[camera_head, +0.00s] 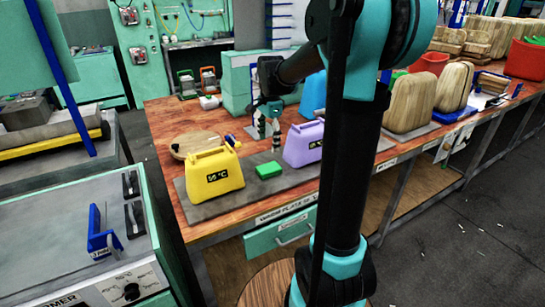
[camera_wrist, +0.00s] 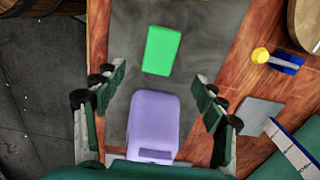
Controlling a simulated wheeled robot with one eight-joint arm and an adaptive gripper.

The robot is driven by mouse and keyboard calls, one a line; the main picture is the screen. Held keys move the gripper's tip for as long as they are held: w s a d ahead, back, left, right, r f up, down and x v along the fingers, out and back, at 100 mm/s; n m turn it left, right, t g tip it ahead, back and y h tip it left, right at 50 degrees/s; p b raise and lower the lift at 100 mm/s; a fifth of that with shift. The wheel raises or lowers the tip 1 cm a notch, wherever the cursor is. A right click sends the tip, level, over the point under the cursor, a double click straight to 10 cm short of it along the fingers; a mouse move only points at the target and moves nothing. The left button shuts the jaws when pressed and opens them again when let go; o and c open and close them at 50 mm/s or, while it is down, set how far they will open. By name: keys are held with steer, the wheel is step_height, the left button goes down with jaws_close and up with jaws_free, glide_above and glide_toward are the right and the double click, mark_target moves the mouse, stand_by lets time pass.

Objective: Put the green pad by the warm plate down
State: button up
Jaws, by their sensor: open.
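The green pad (camera_head: 269,170) lies flat on a dark grey plate (camera_head: 258,190) on the wooden bench, between a yellow block (camera_head: 214,176) and a purple block (camera_head: 303,144). In the wrist view the green pad (camera_wrist: 161,50) is at upper middle, with the purple block (camera_wrist: 154,120) below it, apart from it. My gripper (camera_head: 268,138) is above the plate, behind the pad in the head view. In the wrist view my gripper (camera_wrist: 160,75) is open, its fingers spread either side, with nothing held between them.
A round wooden board (camera_head: 192,145) lies behind the yellow block. A yellow-and-blue tool (camera_wrist: 278,60) lies right of the plate in the wrist view. A label strip (camera_head: 287,212) runs along the bench edge. Large beige blocks (camera_head: 410,101) stand farther right along the bench.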

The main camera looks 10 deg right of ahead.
steer(key=s+d+f+n+t, duration=0.2)
steer(key=s+f+n, duration=0.5)
steer(key=s, duration=0.4)
steer(key=s+d+f+n+t, duration=0.2)
steer(key=s+f+n, duration=0.4)
steer(key=s, duration=0.4)
steer(key=shift+s+f+n, duration=0.35)
steer(key=shift+n, duration=0.25)
steer(key=shift+o, duration=0.6)
steer(key=w+a+r+n+g+h, duration=0.2)
steer(key=w+a+r+n, duration=0.3)
steer(key=w+r+n, duration=0.5)
steer(key=w+a+r+n+g+h, duration=0.1)
steer(key=w+a+r+n, duration=0.3)
steer(key=w+r+n, duration=0.65)
steer(key=n, duration=0.1)
glide_above(268, 167)
steer(key=a, duration=0.2)
steer(key=a+x, duration=0.1)
steer(key=x, duration=0.7)
steer(key=s+a+x, duration=0.1)
steer(key=x, duration=0.3)
steer(key=shift+a+f, duration=0.2)
steer(key=shift+f, duration=0.55)
steer(key=shift+s+x, duration=0.2)
steer(key=shift+x, duration=1.15)
steer(key=shift+s+x, duration=0.15)
steer(key=shift+x, duration=1.2)
